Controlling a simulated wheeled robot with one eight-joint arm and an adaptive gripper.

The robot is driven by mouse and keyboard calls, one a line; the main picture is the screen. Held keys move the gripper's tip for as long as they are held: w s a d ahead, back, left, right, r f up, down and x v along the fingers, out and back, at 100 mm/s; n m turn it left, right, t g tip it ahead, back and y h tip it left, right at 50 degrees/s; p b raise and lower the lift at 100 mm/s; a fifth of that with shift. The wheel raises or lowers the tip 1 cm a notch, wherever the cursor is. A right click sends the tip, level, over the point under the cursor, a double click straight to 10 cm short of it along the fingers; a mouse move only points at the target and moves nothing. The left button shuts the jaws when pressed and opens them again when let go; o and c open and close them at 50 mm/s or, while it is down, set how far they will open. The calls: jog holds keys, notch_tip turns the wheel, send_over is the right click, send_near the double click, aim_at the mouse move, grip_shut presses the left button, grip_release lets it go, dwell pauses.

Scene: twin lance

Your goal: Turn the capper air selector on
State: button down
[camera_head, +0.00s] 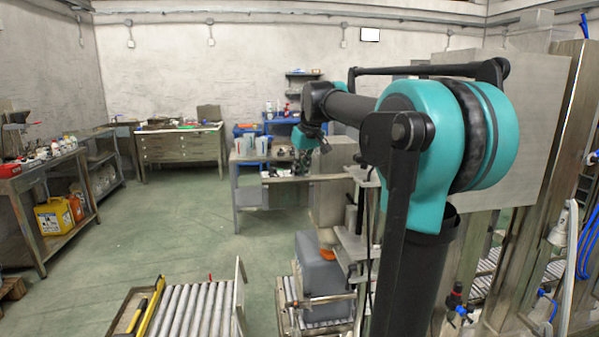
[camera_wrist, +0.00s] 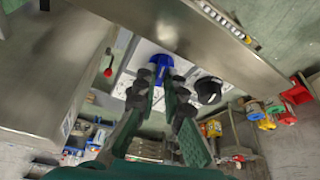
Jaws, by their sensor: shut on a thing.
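In the wrist view, a blue handle (camera_wrist: 159,67), which looks like the air selector, sits at a pale panel (camera_wrist: 140,55) beyond my fingers. My gripper (camera_wrist: 160,84) has its two dark green fingers on either side of the handle's near end and is shut on it. The fingertips partly hide the handle, so I cannot tell its exact turn. In the head view my gripper (camera_head: 306,146) is small and partly dark, left of my large teal arm joint, and the selector cannot be made out there.
A red-tipped lever (camera_wrist: 108,72) is left of the fingers and a black round part (camera_wrist: 208,90) close on the right. A broad metal beam (camera_wrist: 180,38) crosses above. In the head view, a grey canister (camera_head: 320,278) stands on rollers below; the floor (camera_head: 150,230) at left is open.

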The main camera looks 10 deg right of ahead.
jog(key=shift+d+n+g+y, duration=0.1)
jog(key=shift+n+g+y, duration=0.25)
jog(key=shift+n, duration=0.75)
jog(key=c, duration=1.6)
grip_release()
jog(key=v, duration=1.2)
jog(key=shift+d, duration=0.15)
